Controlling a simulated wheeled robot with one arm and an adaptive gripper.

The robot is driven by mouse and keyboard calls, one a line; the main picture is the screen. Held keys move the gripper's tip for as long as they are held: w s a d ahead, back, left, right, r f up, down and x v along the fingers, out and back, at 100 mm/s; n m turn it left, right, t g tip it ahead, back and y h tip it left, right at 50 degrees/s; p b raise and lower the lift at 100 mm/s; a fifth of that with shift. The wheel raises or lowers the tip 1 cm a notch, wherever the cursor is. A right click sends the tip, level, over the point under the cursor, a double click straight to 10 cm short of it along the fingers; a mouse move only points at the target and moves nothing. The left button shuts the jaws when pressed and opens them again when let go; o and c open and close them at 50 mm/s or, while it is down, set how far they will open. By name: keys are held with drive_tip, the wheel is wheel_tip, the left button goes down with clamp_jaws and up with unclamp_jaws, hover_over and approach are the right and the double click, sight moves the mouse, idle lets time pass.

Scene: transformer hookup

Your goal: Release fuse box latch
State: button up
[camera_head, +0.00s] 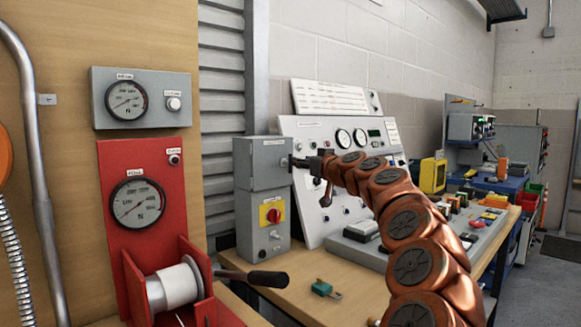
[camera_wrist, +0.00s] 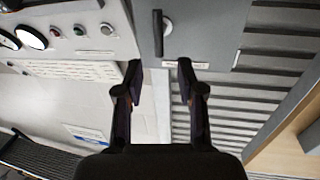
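The grey fuse box (camera_head: 258,165) stands against the wall at the back of the bench in the head view. Its grey front (camera_wrist: 205,30) fills the top middle of the wrist view, with a dark bar-shaped latch handle (camera_wrist: 158,33) beside a round silver fitting (camera_wrist: 168,24). My gripper (camera_head: 302,163) is at the right edge of the box in the head view. In the wrist view my gripper (camera_wrist: 160,68) is open, its two dark fingers apart with nothing between them. The handle lies beyond the fingertips, in line with the gap; contact is not visible.
Below the fuse box is a grey box with a red-and-yellow rotary switch (camera_head: 271,213). A gauge panel (camera_head: 320,135) stands close on the right. A red gauge stand with a white spool (camera_head: 173,286) is at front left. A green clip-like object (camera_head: 322,288) lies on the bench.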

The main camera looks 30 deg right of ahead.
drive_tip(key=shift+w+d+r+p, duration=0.15)
drive_tip(key=shift+w+p, duration=0.1)
drive_tip(key=shift+w, duration=1.65)
drive_tip(key=shift+w+d+f+p, duration=0.1)
drive_tip(key=shift+w+d+p, duration=0.1)
drive_tip(key=shift+w, duration=1.65)
drive_tip(key=shift+w, duration=0.1)
clamp_jaws()
